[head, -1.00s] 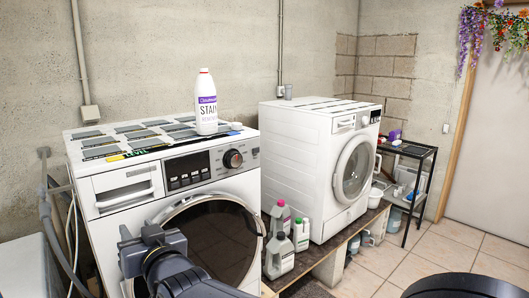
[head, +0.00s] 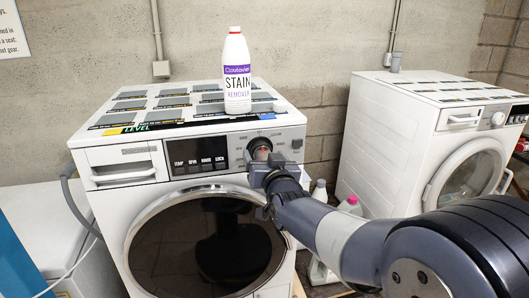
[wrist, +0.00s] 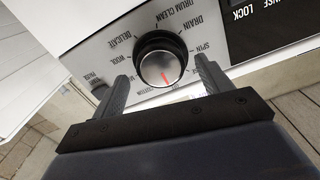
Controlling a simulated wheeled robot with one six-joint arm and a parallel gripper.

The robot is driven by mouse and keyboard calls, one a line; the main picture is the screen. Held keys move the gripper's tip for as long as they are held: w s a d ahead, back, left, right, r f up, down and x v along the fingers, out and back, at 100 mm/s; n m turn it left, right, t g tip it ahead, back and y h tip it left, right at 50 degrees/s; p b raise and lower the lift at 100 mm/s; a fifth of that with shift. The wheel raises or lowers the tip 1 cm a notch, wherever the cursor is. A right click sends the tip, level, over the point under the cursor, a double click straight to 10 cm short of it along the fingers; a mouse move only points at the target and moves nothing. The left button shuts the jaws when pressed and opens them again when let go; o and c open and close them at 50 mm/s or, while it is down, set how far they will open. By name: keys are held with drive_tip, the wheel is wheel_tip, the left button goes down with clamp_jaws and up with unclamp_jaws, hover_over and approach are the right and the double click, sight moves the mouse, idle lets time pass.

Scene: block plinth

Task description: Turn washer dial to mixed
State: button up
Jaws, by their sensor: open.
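The washer (head: 128,240) is white, with a dark round door. Its dial (head: 260,149) is at the upper right of the front panel. My gripper (wrist: 165,82) is open, one finger on each side of the dial. I cannot tell whether they touch it. My gripper (head: 264,168) covers part of the panel in the head view.
A stain remover bottle (head: 237,75) stands on the washer top, above the dial. A second white machine (head: 400,140) is at the right, with bottles (head: 350,206) between the two. A grey hose (head: 76,212) runs along the washer's left side.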

drive_tip(key=shift+w+a, duration=0.25)
drive_tip(key=shift+w, duration=0.45)
drive_tip(key=c, duration=1)
